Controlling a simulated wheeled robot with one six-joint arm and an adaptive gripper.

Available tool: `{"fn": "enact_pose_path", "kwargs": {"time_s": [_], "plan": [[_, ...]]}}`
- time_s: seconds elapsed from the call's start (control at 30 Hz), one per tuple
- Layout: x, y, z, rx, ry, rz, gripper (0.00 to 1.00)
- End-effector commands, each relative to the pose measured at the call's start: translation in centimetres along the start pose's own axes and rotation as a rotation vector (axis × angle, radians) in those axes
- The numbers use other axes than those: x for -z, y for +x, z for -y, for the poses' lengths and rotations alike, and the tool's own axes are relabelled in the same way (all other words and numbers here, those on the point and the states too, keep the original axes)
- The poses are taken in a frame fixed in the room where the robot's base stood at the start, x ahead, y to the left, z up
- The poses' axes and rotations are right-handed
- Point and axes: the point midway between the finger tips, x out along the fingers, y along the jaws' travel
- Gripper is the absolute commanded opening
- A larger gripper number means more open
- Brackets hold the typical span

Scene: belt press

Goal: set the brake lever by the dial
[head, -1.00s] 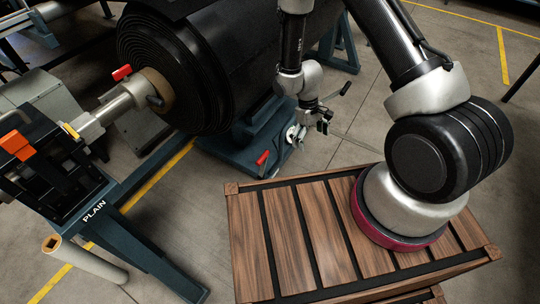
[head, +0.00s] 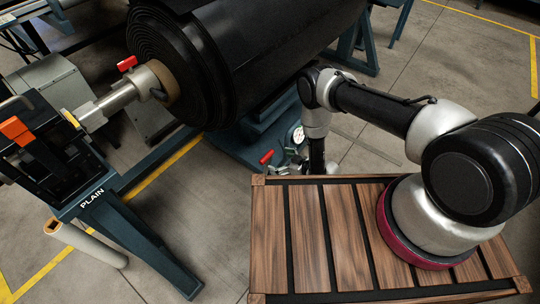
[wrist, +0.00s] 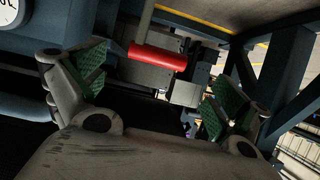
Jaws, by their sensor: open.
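The brake lever has a red grip (head: 266,157) and stands low beside the blue-grey base under the roll. Its red grip also shows large in the wrist view (wrist: 158,58), on a pale metal rod. The white round dial (head: 298,134) is just right of and above the grip in the head view. A part of the dial (wrist: 7,10) shows at the top left corner of the wrist view. My gripper (wrist: 152,88) is open, with green pads on both sides of the red grip's line. In the head view it is mostly hidden by my arm.
A big black belt roll (head: 225,70) fills the area behind the lever. Another red handle (head: 127,62) sits on the roll's shaft. A blue stand marked PLAIN (head: 130,225) is at left, with a pale tube (head: 90,245) beside it. Bare floor lies between stand and wooden deck (head: 270,225).

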Motion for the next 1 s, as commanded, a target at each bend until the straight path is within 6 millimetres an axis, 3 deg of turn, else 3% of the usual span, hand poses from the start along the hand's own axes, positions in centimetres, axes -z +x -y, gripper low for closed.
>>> {"fn": "enact_pose_path", "kwargs": {"time_s": [0.17,0.53,0.9,1.0], "plan": [[1.0,1.2,-0.2,-0.006,-0.011,-0.042,0.99],[1.2,6.9,-0.2,-0.007,-0.01,-0.04,0.99],[1.2,7.8,-0.3,-0.008,-0.009,-0.038,0.99],[1.2,7.8,-0.3,-0.008,-0.009,-0.038,0.83]]}}
